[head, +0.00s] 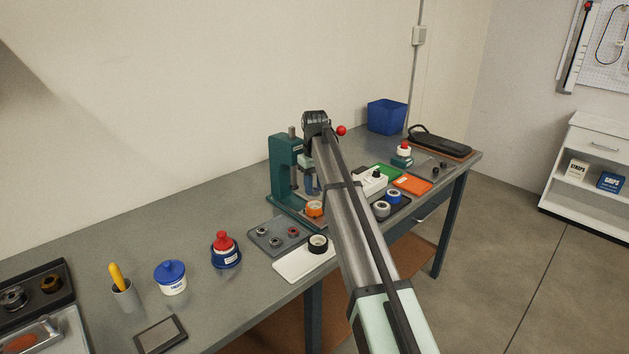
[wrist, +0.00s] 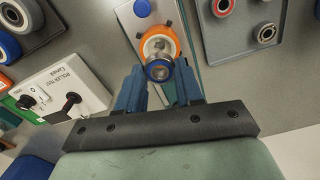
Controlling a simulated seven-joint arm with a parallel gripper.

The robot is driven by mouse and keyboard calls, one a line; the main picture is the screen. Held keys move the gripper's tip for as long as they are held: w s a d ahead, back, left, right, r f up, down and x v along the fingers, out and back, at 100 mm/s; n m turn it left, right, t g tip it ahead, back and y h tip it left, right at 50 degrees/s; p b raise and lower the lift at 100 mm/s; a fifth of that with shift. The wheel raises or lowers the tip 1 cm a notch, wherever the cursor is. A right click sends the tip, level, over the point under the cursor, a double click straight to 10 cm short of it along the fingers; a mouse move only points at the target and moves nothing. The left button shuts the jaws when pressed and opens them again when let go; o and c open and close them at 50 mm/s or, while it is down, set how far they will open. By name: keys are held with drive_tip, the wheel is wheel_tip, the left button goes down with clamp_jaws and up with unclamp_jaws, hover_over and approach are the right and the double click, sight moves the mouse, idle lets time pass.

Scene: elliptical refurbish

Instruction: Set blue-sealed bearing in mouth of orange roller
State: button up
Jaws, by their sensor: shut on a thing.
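My gripper (wrist: 159,82) is shut on the blue-sealed bearing (wrist: 159,71), a small metal ring with a blue face, between its two blue fingertips. The orange roller (wrist: 172,36) stands on the base of the green press; it also shows in the head view (head: 315,209). In the wrist view the bearing overlaps the near side of the roller's open mouth. I cannot tell whether they touch. In the head view my gripper (head: 309,186) is just above the roller, partly behind my arm, and the bearing cannot be made out.
The green press (head: 284,172) rises close behind the roller. A grey tray (head: 263,240) with several bearings and a white tray (head: 296,268) with a dark-rimmed roller lie in front. The white roller tester (wrist: 67,88) and a dark tray of rollers (head: 401,210) stand to the press's right in the head view.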

sight(315, 189)
drive_tip(key=shift+f, duration=1.65)
drive_tip(key=shift+f, duration=0.55)
drive_tip(key=o, duration=0.8)
drive_tip(key=shift+c, duration=0.2)
drive_tip(key=shift+r, duration=5.45)
